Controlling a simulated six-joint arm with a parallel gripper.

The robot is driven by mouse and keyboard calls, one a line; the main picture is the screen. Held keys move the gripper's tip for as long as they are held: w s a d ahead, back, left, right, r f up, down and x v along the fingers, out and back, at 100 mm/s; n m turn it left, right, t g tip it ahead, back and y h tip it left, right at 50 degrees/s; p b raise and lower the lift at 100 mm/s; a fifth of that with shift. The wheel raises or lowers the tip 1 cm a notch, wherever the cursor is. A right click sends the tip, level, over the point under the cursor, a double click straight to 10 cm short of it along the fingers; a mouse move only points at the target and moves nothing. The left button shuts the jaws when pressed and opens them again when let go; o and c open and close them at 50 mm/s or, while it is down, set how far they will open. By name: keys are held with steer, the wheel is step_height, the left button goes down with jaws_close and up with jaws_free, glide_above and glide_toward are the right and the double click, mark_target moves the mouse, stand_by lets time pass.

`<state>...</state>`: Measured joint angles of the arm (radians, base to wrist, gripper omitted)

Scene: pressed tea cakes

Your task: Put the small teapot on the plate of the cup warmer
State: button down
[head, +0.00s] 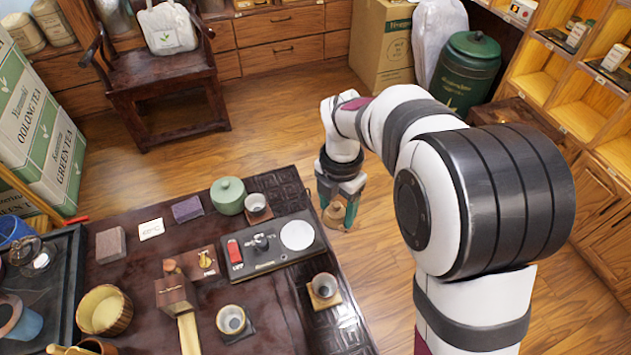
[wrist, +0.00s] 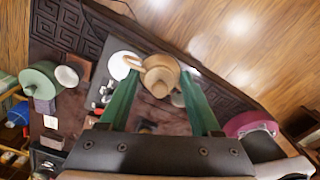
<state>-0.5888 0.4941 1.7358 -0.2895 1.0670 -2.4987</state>
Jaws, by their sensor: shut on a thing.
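My gripper (head: 339,203) is shut on the small tan teapot (head: 337,219) and holds it in the air. In the wrist view the teapot (wrist: 161,72) sits between the green fingers of my gripper (wrist: 159,85). The cup warmer (head: 262,262) is a dark grey box on the table with a red switch marked OFF and a knob. Its round white plate (head: 297,235) is empty, and in the head view the teapot shows to the right of it. In the wrist view the plate (wrist: 120,64) is partly hidden behind the teapot and a finger.
A green lidded pot (head: 228,194) and a cup on a coaster (head: 256,206) stand behind the warmer. Another cup (head: 324,287) stands in front of it, near the table's right edge. A further cup (head: 231,320) and a wooden box (head: 174,293) are to the left.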

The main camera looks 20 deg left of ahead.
steer(key=a+f, duration=0.1)
steer(key=a, duration=0.1)
steer(key=s+a+f, duration=0.1)
steer(key=a+f, duration=0.1)
steer(key=a, duration=0.1)
steer(key=a+f, duration=0.2)
steer(key=a, duration=0.1)
steer(key=shift+s, duration=0.4)
step_height(320, 180, down, 3)
steer(key=shift+s+f, duration=0.1)
steer(key=shift+f, duration=0.35)
steer(key=shift+f, duration=0.15)
steer(key=shift+c, duration=0.4)
jaws_free()
